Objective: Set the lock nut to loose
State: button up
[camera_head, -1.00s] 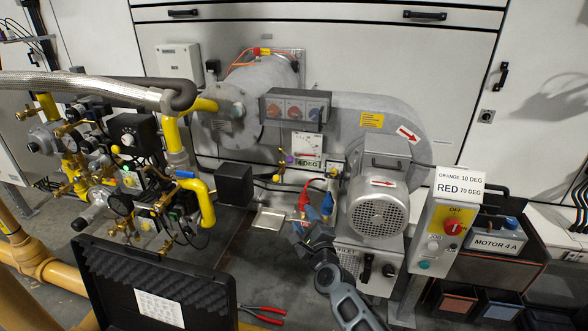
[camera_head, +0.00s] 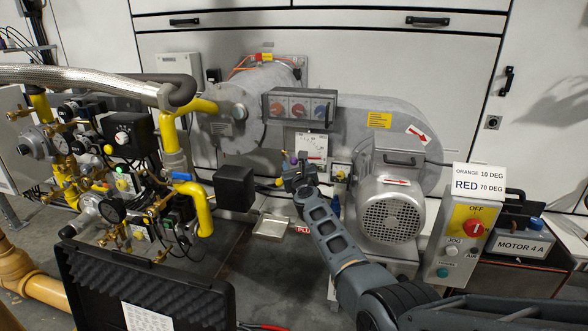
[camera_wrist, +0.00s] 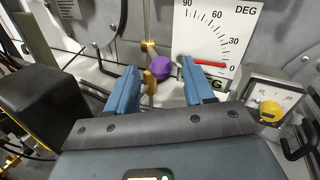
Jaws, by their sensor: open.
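A purple knob (camera_wrist: 164,67) and a brass fitting (camera_wrist: 150,80) sit beside a white degree scale (camera_wrist: 210,35). No part is labelled as the lock nut, so I cannot tell which of them it is. The scale's red pointer (camera_wrist: 212,64) lies near 0. My gripper (camera_wrist: 160,74) is open, with one blue finger on each side of the purple knob and brass fitting in the picture. I see no contact. In the head view my gripper (camera_head: 293,172) is at the fittings left of the fan, and partly hides them. The scale (camera_head: 312,146) shows just beyond.
A black box (camera_head: 234,190) stands left of my gripper, and it looms in the wrist view (camera_wrist: 40,105). A gauge with a yellow knob (camera_wrist: 270,108) is at the right. The motor (camera_head: 392,215), control box (camera_head: 455,240) and yellow pipes (camera_head: 195,200) flank the space.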

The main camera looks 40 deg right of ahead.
aim_at(294, 163)
jog(key=shift+b+x, duration=0.95)
jog(key=shift+x, duration=0.65)
grip_shut()
